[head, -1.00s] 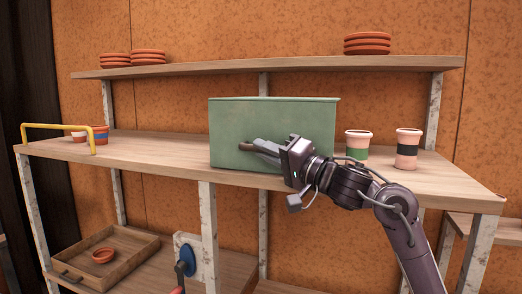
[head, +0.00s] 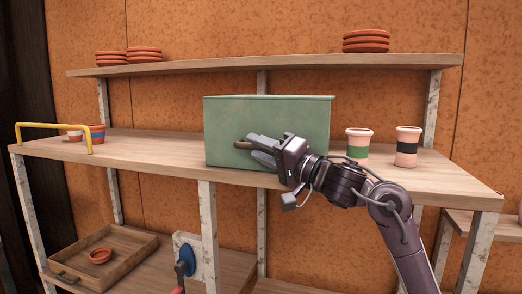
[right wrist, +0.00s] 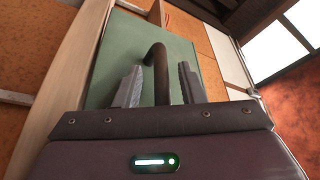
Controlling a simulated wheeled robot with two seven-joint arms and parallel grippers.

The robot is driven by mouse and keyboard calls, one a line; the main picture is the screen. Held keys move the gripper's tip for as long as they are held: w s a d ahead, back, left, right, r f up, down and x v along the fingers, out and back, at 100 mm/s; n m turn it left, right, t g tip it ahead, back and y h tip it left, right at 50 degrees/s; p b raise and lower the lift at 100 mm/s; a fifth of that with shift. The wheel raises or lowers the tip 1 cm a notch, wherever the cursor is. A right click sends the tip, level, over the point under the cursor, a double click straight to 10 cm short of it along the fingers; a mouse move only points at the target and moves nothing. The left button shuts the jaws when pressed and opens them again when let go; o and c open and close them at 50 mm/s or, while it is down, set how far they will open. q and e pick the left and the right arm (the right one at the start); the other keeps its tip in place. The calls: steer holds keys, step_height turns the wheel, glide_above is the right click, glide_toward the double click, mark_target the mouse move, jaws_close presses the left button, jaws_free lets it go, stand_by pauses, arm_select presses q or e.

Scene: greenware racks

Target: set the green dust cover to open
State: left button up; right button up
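The green dust cover (head: 300,120) is a box-like cover on the middle shelf; its front face hangs down to the shelf board. A dark curved handle (head: 242,144) sticks out low on its front. My right gripper (head: 254,149) is at the handle with its fingers spread. In the right wrist view, the handle (right wrist: 157,60) runs between the two open fingers of the right gripper (right wrist: 158,82), with gaps visible on both sides. The green panel (right wrist: 186,52) lies behind it. What is under the cover is hidden. My left gripper is not in view.
Two cups, one with a green band (head: 358,150) and one with a black band (head: 408,153), stand right of the cover. A yellow rail (head: 55,125) is at the shelf's left end. An upper shelf (head: 280,66) with stacked dishes runs above the cover.

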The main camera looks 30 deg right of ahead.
steer(key=b+v, duration=0.4)
steer(key=v, duration=0.3)
steer(key=shift+s, duration=0.4)
steer(key=shift+d+f, duration=0.15)
